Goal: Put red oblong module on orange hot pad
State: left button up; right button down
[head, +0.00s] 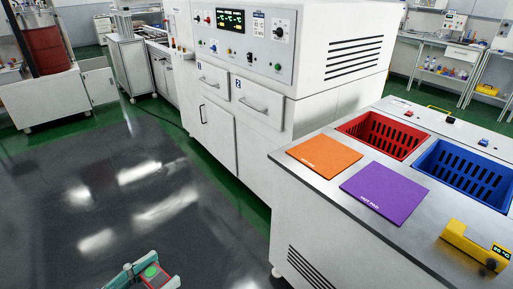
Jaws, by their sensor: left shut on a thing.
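The orange hot pad (324,153) lies flat and bare on the grey bench top, left of a purple hot pad (384,193). My left gripper (146,275) is at the bottom edge of the head view, low and left of the bench, well apart from the pad. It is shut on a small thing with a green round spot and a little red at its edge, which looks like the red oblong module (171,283). Most of that thing is hidden by the fingers or cut off by the frame. My right gripper is not in view.
Behind the pads, a red basket (352,127) and a blue basket (424,166) are set into the bench (318,192). A yellow device with a small display (466,243) sits at the front right. A white oven cabinet (228,140) stands behind. Dark floor at left is clear.

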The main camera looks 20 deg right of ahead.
aim_at(313, 146)
jog(key=u, duration=0.1)
jog(key=i, duration=3.95)
jog(key=z, duration=5.5)
